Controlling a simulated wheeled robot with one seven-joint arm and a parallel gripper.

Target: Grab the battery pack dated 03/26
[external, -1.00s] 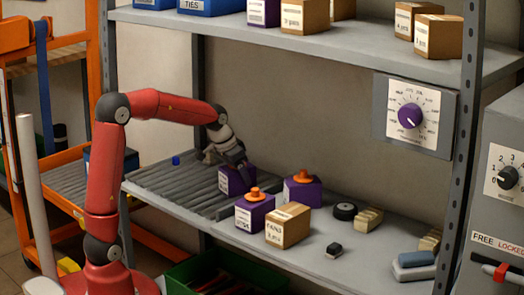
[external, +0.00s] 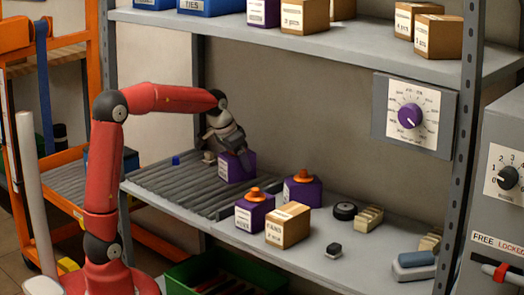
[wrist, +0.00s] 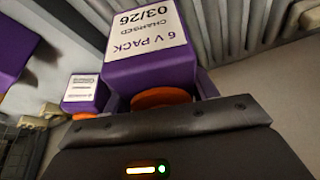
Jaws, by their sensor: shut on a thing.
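The purple battery pack (wrist: 150,50) in the wrist view has a white label reading "6 V PACK CHARGED 03/26". The same pack (external: 237,168) shows in the external view, just above the ribbed left part of the shelf. My gripper (external: 231,150) is above it and shut on its orange knob (wrist: 160,97). The fingertips are mostly hidden in the wrist view. Two other purple packs with orange knobs stand on the shelf, one at the front (external: 254,213) and one behind it to the right (external: 302,191). Their dates are not readable.
A cardboard box (external: 288,227) stands beside the front purple pack. A black round object (external: 345,211) and a small dark block (external: 333,250) lie further right. The upper shelf (external: 350,62) runs overhead, with a dial panel (external: 414,115) at right.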

